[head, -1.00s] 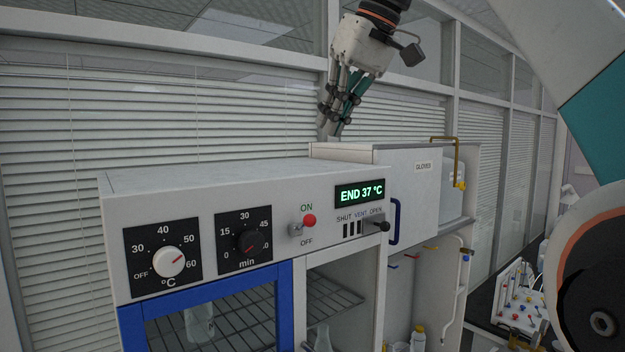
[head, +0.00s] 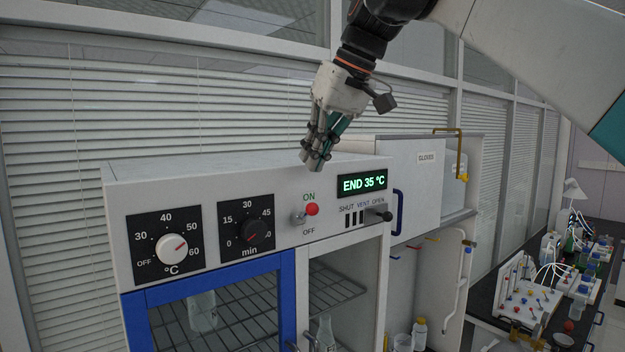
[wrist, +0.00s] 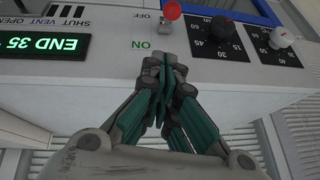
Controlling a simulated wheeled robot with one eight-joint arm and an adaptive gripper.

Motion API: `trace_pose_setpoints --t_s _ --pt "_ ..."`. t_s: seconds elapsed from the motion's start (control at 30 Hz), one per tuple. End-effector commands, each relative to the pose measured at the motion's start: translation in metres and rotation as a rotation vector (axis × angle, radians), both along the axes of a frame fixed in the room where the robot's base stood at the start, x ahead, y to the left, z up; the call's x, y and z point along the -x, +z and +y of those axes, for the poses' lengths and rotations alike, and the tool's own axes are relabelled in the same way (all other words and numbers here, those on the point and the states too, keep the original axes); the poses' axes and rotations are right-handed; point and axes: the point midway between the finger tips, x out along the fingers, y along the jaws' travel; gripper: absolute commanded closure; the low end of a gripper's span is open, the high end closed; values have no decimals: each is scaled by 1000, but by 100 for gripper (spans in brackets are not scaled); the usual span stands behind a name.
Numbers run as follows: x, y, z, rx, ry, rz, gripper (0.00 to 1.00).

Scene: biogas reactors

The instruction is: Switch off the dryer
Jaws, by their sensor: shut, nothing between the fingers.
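The dryer (head: 115,180) is a white cabinet with a control panel. Its switch (head: 298,219) has a red ball tip (head: 312,209) between the ON and OFF labels; in the head view the ball sits up and right of its base, on the ON side. The red ball (wrist: 172,10) also shows at the top of the wrist view. The green display (head: 362,184) reads END 35 °C. My gripper (head: 317,166) is shut and empty, pointing down above the panel's top edge, over the switch. In the wrist view the fingertips (wrist: 160,60) appear near the ON label, apart from the ball.
A white temperature knob (head: 173,247) and a black minute knob (head: 256,234) sit left of the switch. A vent lever (head: 378,216) juts out at right. Below are a blue-framed door (head: 288,310) and wire racks. A glove cabinet (head: 405,185) stands at right.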

Motion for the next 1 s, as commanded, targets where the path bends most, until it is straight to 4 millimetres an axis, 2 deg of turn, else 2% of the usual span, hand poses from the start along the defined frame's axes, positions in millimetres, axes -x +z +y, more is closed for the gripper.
trace_pose_setpoints --t_s 0.07,0.2,0.4,1.0 --pt "-3 -11 5 0 1 0 100" --pt "4 -27 3 0 0 0 100" --pt "10 -41 2 0 0 0 100" --pt "12 -47 1 -6 0 -9 100"
